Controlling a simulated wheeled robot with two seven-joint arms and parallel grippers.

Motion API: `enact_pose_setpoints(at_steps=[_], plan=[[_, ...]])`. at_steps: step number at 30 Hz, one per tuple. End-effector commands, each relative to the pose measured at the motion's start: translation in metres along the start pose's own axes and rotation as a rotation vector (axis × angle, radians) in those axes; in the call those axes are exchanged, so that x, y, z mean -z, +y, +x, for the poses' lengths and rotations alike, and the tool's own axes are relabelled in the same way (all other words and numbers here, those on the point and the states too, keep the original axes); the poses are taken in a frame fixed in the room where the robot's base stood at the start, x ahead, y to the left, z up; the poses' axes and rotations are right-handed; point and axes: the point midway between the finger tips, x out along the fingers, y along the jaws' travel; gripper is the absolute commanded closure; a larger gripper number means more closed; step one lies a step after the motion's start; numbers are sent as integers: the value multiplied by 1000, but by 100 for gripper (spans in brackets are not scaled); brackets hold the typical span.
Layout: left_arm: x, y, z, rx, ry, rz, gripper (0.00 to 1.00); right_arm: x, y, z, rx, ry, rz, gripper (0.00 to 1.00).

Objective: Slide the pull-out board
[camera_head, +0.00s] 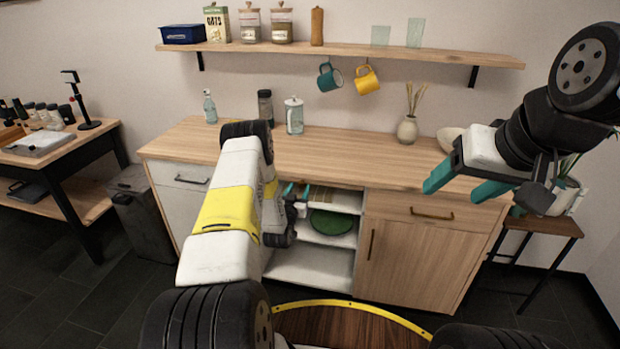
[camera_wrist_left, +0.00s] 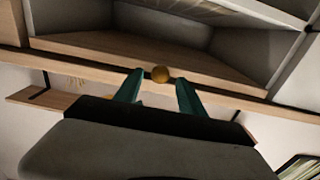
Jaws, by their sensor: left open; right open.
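The wooden cabinet (camera_head: 410,250) stands ahead with an open bay in its middle. My arm hides much of the board in the head view. My right gripper (camera_head: 452,191) is open and empty, raised at the right.
The bay holds a green plate (camera_head: 331,222) on a white shelf. Mugs hang below the wall shelf (camera_head: 350,54). A side table stands left, a plant stand right.

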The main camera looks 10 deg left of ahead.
Motion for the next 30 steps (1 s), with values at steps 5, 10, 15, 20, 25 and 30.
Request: enact_pose_setpoints(at_steps=[5,10,15,20,25,30], plan=[[0,0,-32,1,-2,-1,53,0,0,0,0,0,0,35],[0,0,-54,1,-1,-1,53,0,0,0,0,0,0,35],[0,0,-60,1,1,0,53,0,0,0,0,0,0,35],[0,0,-60,0,1,0,53,0,0,0,0,0,0,35],[10,0,-54,-1,-9,3,53,0,0,0,0,0,0,35],[62,-2,-30,-8,-83,19,53,0,0,0,0,0,0,35]])
